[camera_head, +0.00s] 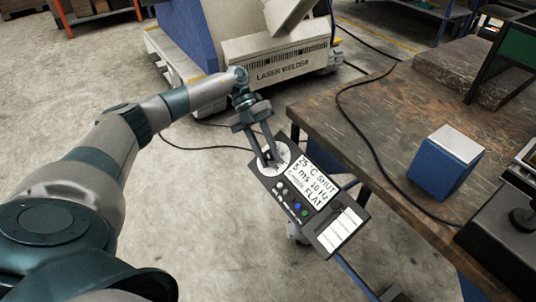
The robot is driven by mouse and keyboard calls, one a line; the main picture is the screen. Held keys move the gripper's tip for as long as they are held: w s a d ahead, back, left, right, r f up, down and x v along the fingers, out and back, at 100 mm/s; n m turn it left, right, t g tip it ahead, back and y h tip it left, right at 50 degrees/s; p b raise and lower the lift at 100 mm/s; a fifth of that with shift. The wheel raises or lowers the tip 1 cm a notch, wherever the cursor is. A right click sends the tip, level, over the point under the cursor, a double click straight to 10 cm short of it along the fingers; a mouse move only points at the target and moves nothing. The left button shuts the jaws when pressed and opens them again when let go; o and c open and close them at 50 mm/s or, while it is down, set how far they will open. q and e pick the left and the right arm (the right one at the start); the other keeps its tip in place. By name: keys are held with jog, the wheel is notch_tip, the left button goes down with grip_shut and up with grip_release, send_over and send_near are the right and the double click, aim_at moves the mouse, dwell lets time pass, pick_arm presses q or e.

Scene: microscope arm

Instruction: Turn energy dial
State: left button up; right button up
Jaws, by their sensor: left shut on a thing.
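A dark control panel (289,187) hangs off the left edge of the workbench, tilted in the picture. Its screen (311,184) reads "25 °C SHUT", "5 ms 10 Hz" and "FLAT". A round pale dial (284,152) sits at the panel's upper left corner. My left gripper (270,161) comes down from above, with its fingers at the dial and shut on it. The fingers cover part of the dial face. Several small buttons (296,207), some blue and green, lie below the screen. My right gripper is not in view.
The wooden workbench (400,125) fills the right side, with a blue and white box (446,163) and dark equipment (505,235) on it. A black cable (365,140) runs across its top. A laser welder (283,66) stands behind on the floor.

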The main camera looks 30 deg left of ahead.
pick_arm(q)
jog(key=shift+f+m+g+y, duration=0.1)
jog(key=shift+m+g+y, duration=0.2)
jog(key=shift+m+y, duration=0.5)
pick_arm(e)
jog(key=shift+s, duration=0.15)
pick_arm(q)
jog(key=shift+s, duration=0.1)
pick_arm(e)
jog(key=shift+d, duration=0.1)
pick_arm(q)
jog(key=o, duration=1)
jog(key=shift+d, duration=0.1)
jog(key=shift+o, duration=0.2)
jog(key=v, duration=1.7)
jog(key=shift+w+r, duration=0.2)
jog(key=shift+w, duration=0.05)
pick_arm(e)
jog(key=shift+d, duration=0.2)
